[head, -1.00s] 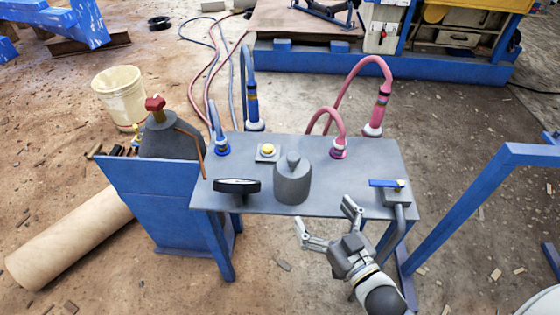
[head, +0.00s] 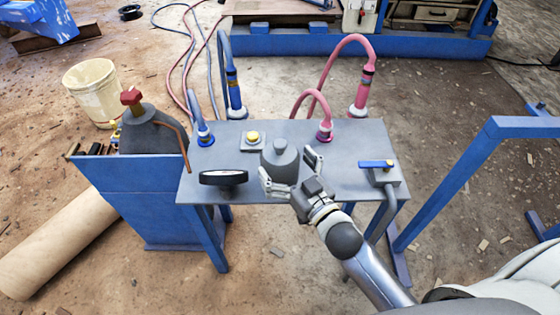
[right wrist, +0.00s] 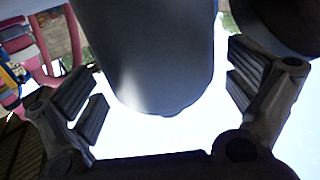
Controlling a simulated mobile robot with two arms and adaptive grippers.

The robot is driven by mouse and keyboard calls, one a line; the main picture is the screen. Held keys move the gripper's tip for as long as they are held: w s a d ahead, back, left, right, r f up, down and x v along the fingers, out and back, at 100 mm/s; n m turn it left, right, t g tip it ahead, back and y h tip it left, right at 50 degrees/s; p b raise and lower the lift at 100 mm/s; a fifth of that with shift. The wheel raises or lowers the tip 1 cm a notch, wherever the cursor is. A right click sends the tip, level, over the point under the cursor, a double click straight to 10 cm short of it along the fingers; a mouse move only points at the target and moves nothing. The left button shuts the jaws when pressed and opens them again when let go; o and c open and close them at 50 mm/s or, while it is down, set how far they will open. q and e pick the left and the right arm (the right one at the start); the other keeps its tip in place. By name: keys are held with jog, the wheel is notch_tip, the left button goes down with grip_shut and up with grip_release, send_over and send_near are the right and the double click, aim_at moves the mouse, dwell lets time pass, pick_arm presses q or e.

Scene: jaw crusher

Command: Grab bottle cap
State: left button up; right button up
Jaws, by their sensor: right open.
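A dark grey bottle (head: 278,168) with a narrower knob-like cap (head: 280,146) on top stands upright near the front of the grey table. My right gripper (head: 289,168) is open, with one finger at the bottle's left front and the other at its right. In the right wrist view the same gripper (right wrist: 165,90) is open, and a large smooth grey rounded body (right wrist: 150,50), seemingly the bottle, reaches between its fingers. Light gaps show beside both fingers, so contact cannot be told. My left gripper is not in view.
The grey table (head: 345,185) also bears a black oval handle (head: 223,177), a yellow button (head: 253,137), a blue-handled valve (head: 377,164), and blue and pink hoses (head: 318,105). A gas cylinder (head: 150,130) in a blue stand is at left. A blue frame (head: 450,185) rises at right.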

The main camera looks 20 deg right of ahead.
jog(key=shift+x, duration=1.05)
jog(key=shift+w+a, duration=0.1)
jog(key=shift+w, duration=0.1)
jog(key=shift+c, duration=0.3)
jog(key=c, duration=0.9)
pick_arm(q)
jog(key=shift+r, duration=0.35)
pick_arm(e)
jog(key=shift+c, duration=0.5)
